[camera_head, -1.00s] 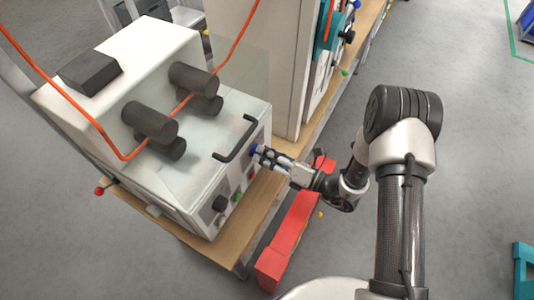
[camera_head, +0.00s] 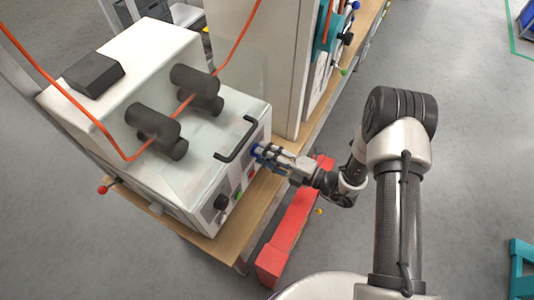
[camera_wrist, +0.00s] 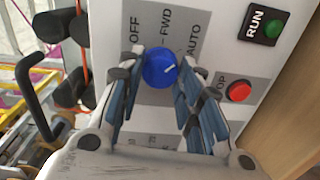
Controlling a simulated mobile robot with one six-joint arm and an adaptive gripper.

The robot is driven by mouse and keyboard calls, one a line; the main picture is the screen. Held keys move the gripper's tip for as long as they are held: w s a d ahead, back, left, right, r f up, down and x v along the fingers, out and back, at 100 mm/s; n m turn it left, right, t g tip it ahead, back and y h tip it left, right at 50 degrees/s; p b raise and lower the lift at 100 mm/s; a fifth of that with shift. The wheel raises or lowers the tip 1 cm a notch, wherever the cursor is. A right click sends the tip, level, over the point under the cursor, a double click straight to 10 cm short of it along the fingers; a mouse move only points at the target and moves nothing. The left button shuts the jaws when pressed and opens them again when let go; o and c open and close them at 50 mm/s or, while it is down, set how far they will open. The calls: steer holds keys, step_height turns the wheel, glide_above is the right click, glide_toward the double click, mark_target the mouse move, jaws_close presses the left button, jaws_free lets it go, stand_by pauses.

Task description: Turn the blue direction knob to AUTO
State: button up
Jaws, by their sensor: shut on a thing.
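The blue knob (camera_wrist: 158,68) sits on the grey label plate of the white machine's front panel, with OFF, FWD and AUTO printed around it.
A green RUN button (camera_wrist: 273,28) and a red button (camera_wrist: 239,92) lie right of the knob. A black handle (camera_head: 236,139) juts from the machine's clear cover. A black knob (camera_head: 221,202) is further along the panel. A red beam (camera_head: 287,242) lies below my arm.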

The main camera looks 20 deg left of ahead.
stand_by(0.4)
steer(key=o, duration=1.1)
steer(key=shift+c, duration=0.2)
steer(key=shift+d, duration=0.1)
steer(key=s+d, duration=0.1)
steer(key=d, duration=1)
steer(key=shift+d+r, duration=0.25)
steer(key=shift+d, duration=0.15)
steer(key=shift+r, duration=0.1)
